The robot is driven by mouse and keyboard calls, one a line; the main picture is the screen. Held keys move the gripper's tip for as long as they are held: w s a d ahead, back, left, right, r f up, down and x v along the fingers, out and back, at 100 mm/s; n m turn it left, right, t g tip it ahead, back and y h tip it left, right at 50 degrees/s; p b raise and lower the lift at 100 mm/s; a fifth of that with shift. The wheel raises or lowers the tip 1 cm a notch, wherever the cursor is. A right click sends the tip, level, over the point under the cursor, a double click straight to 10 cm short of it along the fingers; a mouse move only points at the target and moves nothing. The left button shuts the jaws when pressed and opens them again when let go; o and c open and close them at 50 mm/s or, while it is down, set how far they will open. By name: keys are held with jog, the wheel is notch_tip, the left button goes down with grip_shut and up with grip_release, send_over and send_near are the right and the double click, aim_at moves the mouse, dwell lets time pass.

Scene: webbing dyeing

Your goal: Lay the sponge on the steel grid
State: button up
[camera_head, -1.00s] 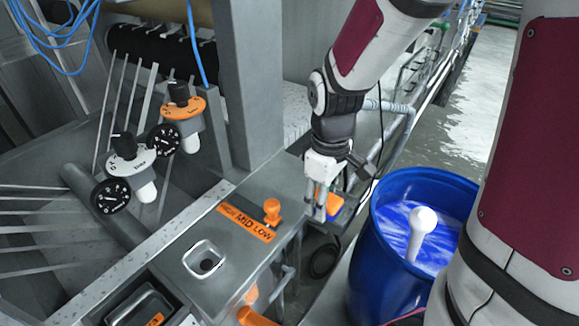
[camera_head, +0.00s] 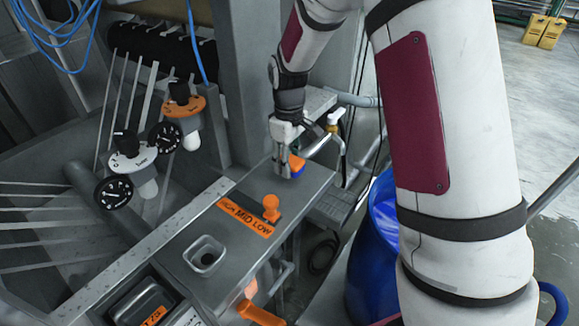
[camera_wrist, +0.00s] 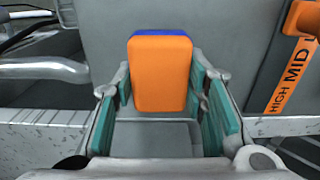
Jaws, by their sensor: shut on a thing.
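The sponge (camera_head: 297,164), orange with a blue layer, is held in my gripper (camera_head: 287,163). In the wrist view the sponge (camera_wrist: 161,75) stands between the two teal finger pads, its orange face towards the camera and blue along its top edge. My gripper is over the far right end of the grey machine top; I cannot tell the gap beneath the sponge. A grey ribbed piece that looks like the steel grid (camera_head: 333,208) lies lower, just right of the machine top. It is partly hidden by the machine's edge.
An orange knob (camera_head: 271,204) stands by the MID LOW label (camera_head: 246,219). A square-rimmed recess (camera_head: 205,256) is nearer. A blue drum (camera_head: 372,265) stands right, partly behind my arm. Pipes (camera_head: 340,150) run behind the gripper. Dials (camera_head: 113,192) are left.

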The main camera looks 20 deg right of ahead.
jog(key=shift+f, duration=1.1)
jog(key=shift+f, duration=0.1)
jog(key=o, duration=1.2)
